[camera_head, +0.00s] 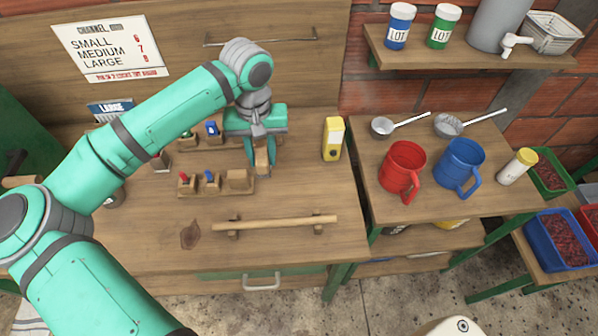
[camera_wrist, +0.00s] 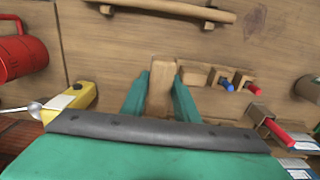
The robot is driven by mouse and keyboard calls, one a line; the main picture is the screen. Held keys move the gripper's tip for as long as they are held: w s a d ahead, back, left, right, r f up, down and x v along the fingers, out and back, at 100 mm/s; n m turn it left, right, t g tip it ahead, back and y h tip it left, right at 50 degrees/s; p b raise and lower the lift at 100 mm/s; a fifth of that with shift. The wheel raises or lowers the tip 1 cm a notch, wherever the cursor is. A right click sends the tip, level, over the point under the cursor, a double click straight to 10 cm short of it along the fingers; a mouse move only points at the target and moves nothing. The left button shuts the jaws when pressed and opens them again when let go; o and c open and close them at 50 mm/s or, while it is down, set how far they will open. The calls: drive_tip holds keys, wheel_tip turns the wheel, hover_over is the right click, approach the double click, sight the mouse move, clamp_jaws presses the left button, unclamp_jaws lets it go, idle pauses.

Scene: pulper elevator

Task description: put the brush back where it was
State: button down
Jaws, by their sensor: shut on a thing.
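My gripper (camera_head: 263,168) points down over the workbench, right of the small wooden rack. In the wrist view its two green fingers (camera_wrist: 162,82) are shut on a plain wooden piece, which I take for the brush (camera_wrist: 160,95). No bristles can be made out, and its lower end is hard to see. In the head view the fingers mostly hide it. I cannot tell whether it touches the bench (camera_head: 295,185).
The wooden rack (camera_head: 215,190) with red and blue pegs stands just left of my gripper. A yellow box (camera_head: 332,139) stands to the right. A wooden rod (camera_head: 275,223) lies on two supports nearer the front. Red (camera_head: 402,168) and blue (camera_head: 459,165) jugs stand on the right table.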

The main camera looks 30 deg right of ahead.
drive_tip(key=d+f, duration=0.2)
drive_tip(key=s+d+f, duration=0.1)
drive_tip(key=d+f, duration=0.1)
drive_tip(key=d, duration=0.1)
drive_tip(key=s+d+f, duration=0.1)
drive_tip(key=d+f, duration=0.1)
drive_tip(key=d, duration=0.1)
drive_tip(key=shift+s+d+f, duration=0.1)
drive_tip(key=shift+s+f, duration=0.05)
drive_tip(key=shift+f, duration=0.15)
drive_tip(key=shift+d+f, duration=0.45)
drive_tip(key=shift+f, duration=0.15)
drive_tip(key=f, duration=0.3)
drive_tip(key=shift+s+d+f, duration=0.2)
drive_tip(key=shift+d+f, duration=0.05)
drive_tip(key=shift+d, duration=0.1)
drive_tip(key=shift+a, duration=0.1)
drive_tip(key=shift+w+f, duration=0.1)
drive_tip(key=c, duration=1.4)
unclamp_jaws()
